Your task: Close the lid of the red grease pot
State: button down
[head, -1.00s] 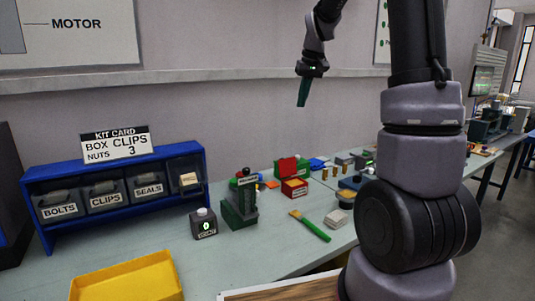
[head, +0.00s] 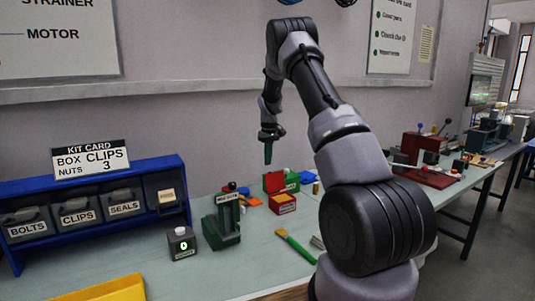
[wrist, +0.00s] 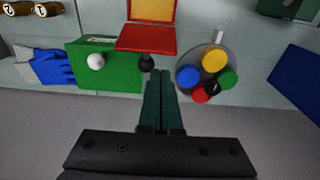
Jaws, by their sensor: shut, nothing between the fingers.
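The red grease pot (head: 284,204) stands on the bench below my arm, with a pale label on its front. Its red lid (head: 274,181) stands raised at the back of the pot. In the wrist view the pot's yellow inside (wrist: 152,10) shows at the top edge, with the open lid (wrist: 147,39) beside it. A black knob (wrist: 146,62) sticks out on the lid's outer side. My gripper (head: 268,160) is shut and empty, pointing down above the lid. In the wrist view its fingertips (wrist: 161,73) appear beside the knob; contact cannot be told.
A green box (wrist: 105,68) with a white knob and a round tray (wrist: 183,55) of coloured pieces flank the lid. A dark green press (head: 222,225), a counter box (head: 182,243) and a green-handled brush (head: 296,246) stand nearer. The wall (head: 210,130) is behind.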

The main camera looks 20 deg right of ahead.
aim_at(272, 181)
jog(key=shift+w+f, duration=0.15)
jog(key=shift+f, duration=2.2)
jog(key=shift+r, duration=0.1)
jog(key=shift+s+d+t, duration=0.1)
jog(key=shift+s+t, duration=0.25)
jog(key=shift+t, duration=0.05)
